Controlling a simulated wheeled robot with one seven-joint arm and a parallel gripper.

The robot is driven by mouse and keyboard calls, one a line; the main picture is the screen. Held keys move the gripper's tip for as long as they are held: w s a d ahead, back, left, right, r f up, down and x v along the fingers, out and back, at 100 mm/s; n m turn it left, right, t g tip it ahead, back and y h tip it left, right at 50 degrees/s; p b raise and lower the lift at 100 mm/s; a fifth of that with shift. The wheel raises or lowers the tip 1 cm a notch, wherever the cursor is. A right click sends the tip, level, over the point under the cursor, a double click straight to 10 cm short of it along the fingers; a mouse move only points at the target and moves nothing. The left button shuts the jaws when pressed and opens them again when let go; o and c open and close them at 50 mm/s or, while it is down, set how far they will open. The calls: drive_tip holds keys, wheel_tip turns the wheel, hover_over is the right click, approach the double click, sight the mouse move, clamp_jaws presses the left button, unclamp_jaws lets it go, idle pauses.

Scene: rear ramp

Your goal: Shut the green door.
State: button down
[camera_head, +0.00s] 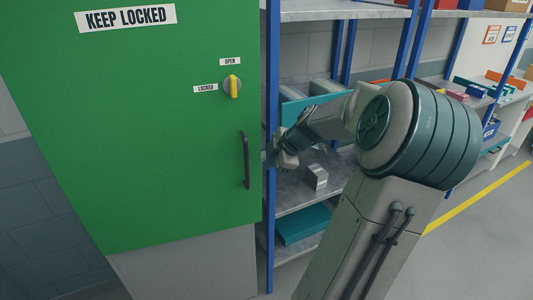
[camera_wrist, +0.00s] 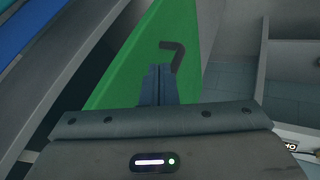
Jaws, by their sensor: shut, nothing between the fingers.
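The green door (camera_head: 150,150) fills the left of the head view, with a "KEEP LOCKED" sign near its top. A yellow knob (camera_head: 232,86) stands upright, toward the "OPEN" label and not the "LOCKED" one. A dark bar handle (camera_head: 245,160) is near the door's right edge. My gripper (camera_head: 272,154) is just right of that edge in the picture, fingers together and empty. In the wrist view my closed fingers (camera_wrist: 158,84) overlap the green door (camera_wrist: 130,60), below a dark handle (camera_wrist: 175,52). I cannot tell whether they touch the door, or how far it is open.
A blue-posted shelf (camera_head: 270,220) stands right of the door in the picture, close around my gripper. It holds teal trays (camera_head: 303,225) and a small grey block (camera_head: 315,177). Open floor with a yellow line (camera_head: 475,198) lies at the right.

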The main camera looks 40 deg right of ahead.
drive_tip(key=shift+w+d+r+p, duration=0.1)
drive_tip(key=shift+w+d+p, duration=0.3)
drive_tip(key=shift+w, duration=0.5)
drive_tip(key=shift+w+d+p, duration=0.25)
drive_tip(key=shift+w+d, duration=0.2)
drive_tip(key=shift+w, duration=0.45)
drive_tip(key=shift+w, duration=0.1)
drive_tip(key=shift+w+d+b, duration=0.2)
drive_tip(key=shift+w+d, duration=0.15)
drive_tip(key=shift+w, duration=0.45)
drive_tip(key=shift+w+d+b, duration=0.15)
drive_tip(key=shift+w+d, duration=0.2)
drive_tip(key=shift+w, duration=0.4)
drive_tip(key=shift+w+d+b, duration=0.2)
drive_tip(key=shift+w+d, duration=0.15)
drive_tip(key=shift+w, duration=0.45)
drive_tip(key=shift+s, duration=0.15)
drive_tip(key=s+f+b+v, duration=0.1)
drive_tip(key=s+b+v, duration=0.1)
drive_tip(key=v, duration=1)
drive_tip(key=shift+a+f+b, duration=0.15)
drive_tip(key=shift+f+b, duration=0.1)
drive_tip(key=shift+b, duration=0.65)
